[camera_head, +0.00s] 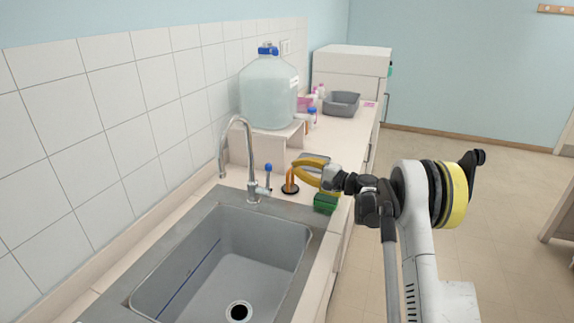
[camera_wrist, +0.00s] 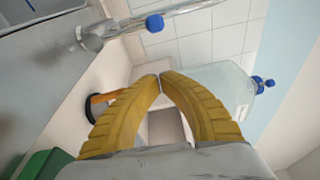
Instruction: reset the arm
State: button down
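My gripper (camera_head: 294,165) has two curved yellow fingers and is held above the counter, just past the right back corner of the sink. In the wrist view its fingertips (camera_wrist: 160,77) meet, with an empty gap between the curved fingers behind them. Nothing is held. My arm reaches in from the right of the head view, over the counter's front edge.
A faucet (camera_head: 250,150) with a blue-tipped handle stands left of my gripper, behind the sink (camera_head: 285,240). An orange item on a black base (camera_head: 290,188) and a green sponge (camera_head: 326,202) are close below. A large water jug (camera_head: 268,92) stands behind on a shelf.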

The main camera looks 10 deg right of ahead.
jog(key=s+a+p+v, duration=0.1)
jog(key=v, duration=0.4)
jog(key=s+a+r+n+g+h, duration=0.2)
jog(key=s+a+r+h, duration=0.1)
jog(key=s+a+r, duration=0.4)
jog(key=s+a+r+n+g+h, duration=0.2)
jog(key=s+a+r+n+g, duration=0.15)
jog(key=s, duration=0.65)
jog(key=s+d+f+n+h, duration=0.1)
jog(key=s+f+n+h, duration=0.1)
jog(key=s, duration=1.2)
jog(key=s+d+f+n+h, duration=0.1)
jog(key=s+h, duration=0.4)
jog(key=s, duration=0.9)
notch_tip(320, 180, down, 3)
jog(key=shift+d+r+n, duration=0.1)
jog(key=shift+d+n, duration=0.1)
jog(key=shift+n, duration=0.65)
